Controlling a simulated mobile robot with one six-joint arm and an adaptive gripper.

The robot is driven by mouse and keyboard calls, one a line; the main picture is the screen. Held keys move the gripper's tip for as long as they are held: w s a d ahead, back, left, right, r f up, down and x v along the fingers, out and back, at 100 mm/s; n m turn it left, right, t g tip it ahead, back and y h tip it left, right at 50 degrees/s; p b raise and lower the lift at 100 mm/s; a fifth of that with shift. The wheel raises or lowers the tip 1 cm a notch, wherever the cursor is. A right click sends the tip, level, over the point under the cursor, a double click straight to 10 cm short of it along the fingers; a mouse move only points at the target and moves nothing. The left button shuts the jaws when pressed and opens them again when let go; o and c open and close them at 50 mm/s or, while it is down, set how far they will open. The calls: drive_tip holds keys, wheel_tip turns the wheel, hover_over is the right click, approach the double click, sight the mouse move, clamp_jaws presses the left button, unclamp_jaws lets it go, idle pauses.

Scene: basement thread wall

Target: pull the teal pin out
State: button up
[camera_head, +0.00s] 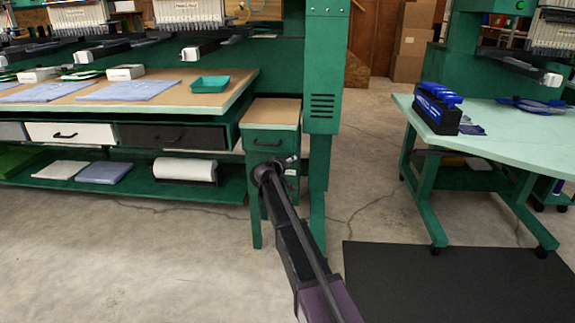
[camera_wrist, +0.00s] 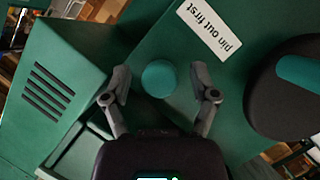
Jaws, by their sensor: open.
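The teal pin (camera_wrist: 159,78) shows in the wrist view as a round knob end on a dark green panel (camera_wrist: 185,115). My gripper (camera_wrist: 161,82) is open, with one finger on either side of the pin. I see no clear contact between the fingers and the pin. A white label (camera_wrist: 209,28) reading "pin out first" is on the panel beside it. In the head view my gripper (camera_head: 284,163) is at the front of the small green cabinet (camera_head: 270,139), and the pin cannot be made out there.
A dark rounded part with a teal stripe (camera_wrist: 298,75) is close right of the gripper in the wrist view. A slotted green housing (camera_wrist: 55,85) is at left. In the head view, a green post (camera_head: 321,100) stands beside the cabinet, and the floor (camera_head: 190,250) in front is clear.

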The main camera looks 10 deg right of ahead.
clamp_jaws()
drive_tip(key=shift+s+a, duration=0.2)
drive_tip(key=shift+s, duration=0.45)
drive_tip(key=shift+s+a, duration=0.15)
drive_tip(key=shift+s, duration=0.5)
unclamp_jaws()
drive_tip(key=shift+w, duration=0.2)
